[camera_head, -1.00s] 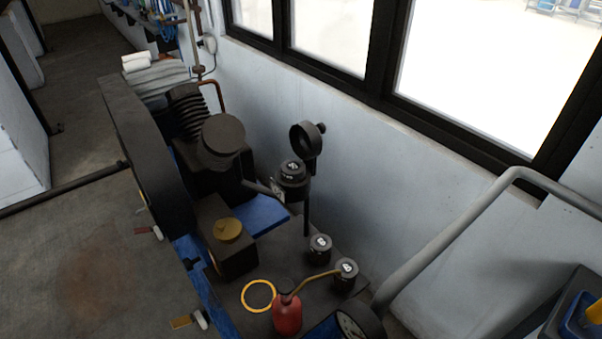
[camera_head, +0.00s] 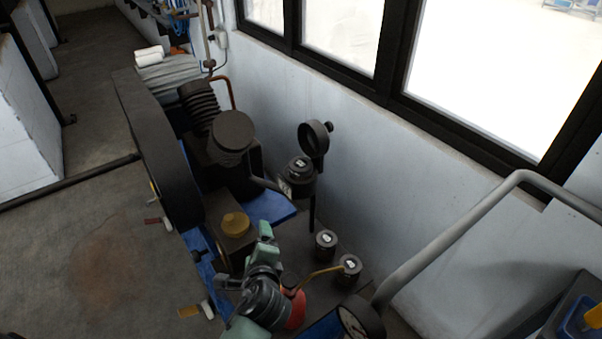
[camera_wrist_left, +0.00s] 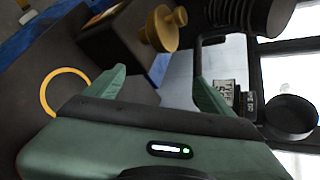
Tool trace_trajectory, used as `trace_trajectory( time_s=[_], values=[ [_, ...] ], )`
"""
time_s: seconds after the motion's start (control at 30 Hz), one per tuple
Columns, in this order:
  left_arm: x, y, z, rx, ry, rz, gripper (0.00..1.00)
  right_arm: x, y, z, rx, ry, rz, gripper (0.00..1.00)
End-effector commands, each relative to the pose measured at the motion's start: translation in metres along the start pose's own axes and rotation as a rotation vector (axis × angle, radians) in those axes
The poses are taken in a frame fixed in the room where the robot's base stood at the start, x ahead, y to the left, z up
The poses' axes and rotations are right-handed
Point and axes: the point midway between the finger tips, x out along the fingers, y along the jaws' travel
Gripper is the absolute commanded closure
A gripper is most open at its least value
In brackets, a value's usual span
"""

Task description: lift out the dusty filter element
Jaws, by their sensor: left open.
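A dark round filter housing (camera_head: 295,188) stands beside the compressor, with a pale label on its side. A dark round cap with a white mark, seemingly the filter element (camera_head: 301,165), shows at its top; I cannot tell how dusty it is. A dark round lid (camera_head: 315,138) is tilted up behind it. My left gripper (camera_head: 248,262) is in front of and below the housing, apart from it. In the left wrist view its green fingers (camera_wrist_left: 160,88) are spread and nothing is between them; the label (camera_wrist_left: 225,92) shows beyond the right finger.
Two similar dark canisters (camera_head: 326,240) (camera_head: 350,266) stand to the right. A red oil can (camera_head: 295,310) is partly behind my gripper. A brass knob (camera_head: 235,224) and the flywheel guard (camera_head: 155,150) are left. A yellow ring (camera_wrist_left: 65,92) lies below. A grey rail (camera_head: 450,235) crosses the right.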

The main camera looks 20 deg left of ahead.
Motion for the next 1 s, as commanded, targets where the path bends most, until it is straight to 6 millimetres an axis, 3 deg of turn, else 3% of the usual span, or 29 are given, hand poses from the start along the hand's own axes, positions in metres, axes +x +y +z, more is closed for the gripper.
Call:
trace_trajectory(
  time_s=[0.03,0.1,0.2,0.3,0.47,1.0],
  values=[
    [0.004,-0.033,-0.003,0.169,-0.041,-0.087,0.17,-0.001,0.000,0.000,0.000,-0.001,0.000,0.64],
    [0.008,-0.070,-0.012,0.424,-0.106,-0.194,0.17,-0.001,0.000,0.000,0.000,-0.001,0.000,0.64],
    [0.009,-0.114,-0.033,0.750,-0.199,-0.317,0.17,-0.001,0.000,0.000,0.000,-0.001,0.000,0.64],
    [0.006,-0.143,-0.050,0.981,-0.278,-0.396,0.17,-0.001,0.000,0.000,0.000,-0.001,0.000,0.64],
    [0.007,-0.162,-0.061,1.125,-0.333,-0.441,0.17,-0.002,-0.001,0.000,0.001,-0.001,-0.001,0.64],
    [0.070,-0.189,-0.057,1.127,-0.334,-0.439,0.17,-0.004,-0.005,-0.001,0.003,0.000,-0.006,0.64]
  ],
)
